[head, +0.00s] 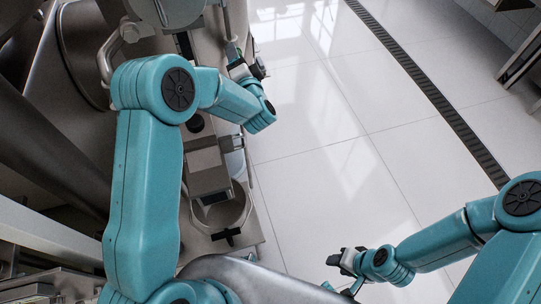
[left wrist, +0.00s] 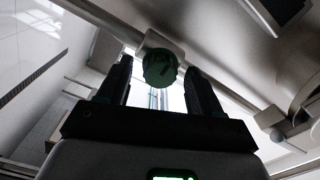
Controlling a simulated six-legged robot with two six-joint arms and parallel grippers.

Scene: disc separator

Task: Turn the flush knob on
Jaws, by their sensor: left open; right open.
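A round dark green knob (left wrist: 160,68) sits on a pale pipe fitting in the left wrist view; it looks like the flush knob, and no label can be read. My left gripper (left wrist: 159,65) is open, with one dark finger on each side of the knob. Gaps show between the fingers and the knob, and I cannot tell the exact depth. In the head view my left gripper (head: 243,70) is beside the steel machine's piping, and the knob cannot be made out there. My right gripper (head: 345,262) is open and empty over the floor, away from the machine.
The steel separator machine (head: 208,172) with its pipes and fittings fills the left of the head view. A pale pipe (left wrist: 97,18) runs across the left wrist view behind the fingers. The tiled floor (head: 335,150) at the right is clear, with a dark drain grate (head: 430,90).

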